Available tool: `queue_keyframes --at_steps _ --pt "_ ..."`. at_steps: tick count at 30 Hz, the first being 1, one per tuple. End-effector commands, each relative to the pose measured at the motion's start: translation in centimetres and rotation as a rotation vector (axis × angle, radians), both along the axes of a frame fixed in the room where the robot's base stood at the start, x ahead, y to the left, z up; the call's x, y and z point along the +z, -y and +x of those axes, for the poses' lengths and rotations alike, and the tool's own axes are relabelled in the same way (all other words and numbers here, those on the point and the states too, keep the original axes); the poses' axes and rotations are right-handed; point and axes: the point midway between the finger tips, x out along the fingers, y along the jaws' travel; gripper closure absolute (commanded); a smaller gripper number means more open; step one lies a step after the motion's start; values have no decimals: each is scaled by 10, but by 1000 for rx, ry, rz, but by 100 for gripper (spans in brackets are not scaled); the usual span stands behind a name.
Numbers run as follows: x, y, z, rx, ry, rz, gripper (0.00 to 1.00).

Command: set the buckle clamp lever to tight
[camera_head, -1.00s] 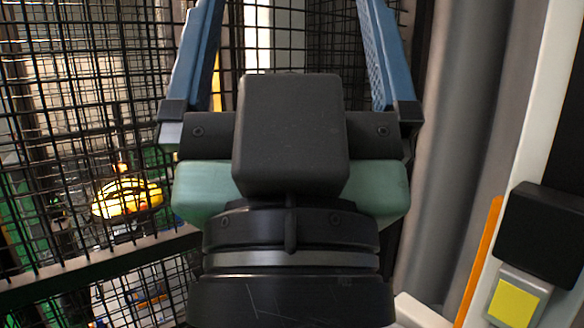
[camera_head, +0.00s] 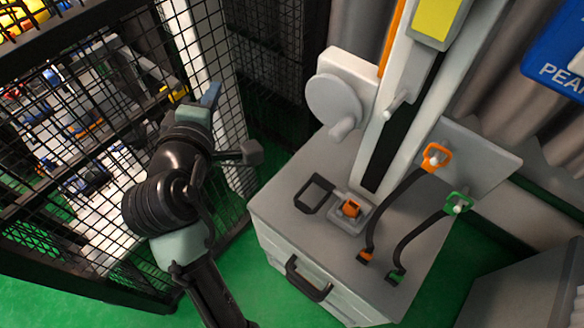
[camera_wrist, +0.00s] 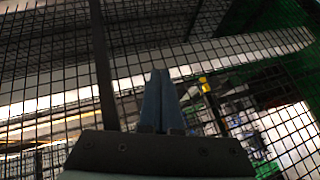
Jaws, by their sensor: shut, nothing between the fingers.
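What looks like the buckle clamp sits on top of the grey cabinet: a grey base with an orange block (camera_head: 351,208) and a black loop-shaped lever (camera_head: 314,194) lying to its left. The loop looks low and nearly flat; I cannot tell whether it is hooked to anything. My gripper (camera_head: 212,93) is well left of and apart from the clamp, near the mesh fence. Its blue fingers are together and empty in the wrist view (camera_wrist: 160,78). The clamp does not show in the wrist view.
The grey cabinet (camera_head: 275,235) carries a white upright tower (camera_head: 392,120), a round grey disc (camera_head: 334,98), and two black straps with orange (camera_head: 436,158) and green (camera_head: 458,203) ends. Black mesh fence (camera_head: 80,130) stands close on the left. Green floor lies between.

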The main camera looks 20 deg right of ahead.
Motion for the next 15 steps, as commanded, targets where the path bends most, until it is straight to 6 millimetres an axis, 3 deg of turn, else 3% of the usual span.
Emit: queue_keyframes --at_steps 1,3,6,10,15 --pt "-52 0 -10 2 -135 -133 100" --pt "-111 4 -29 17 -318 -337 100" --pt "-181 13 -63 55 -563 -612 100" --pt "-241 26 -107 118 -815 -904 100" --pt "-276 38 -143 175 -1005 -1131 100"
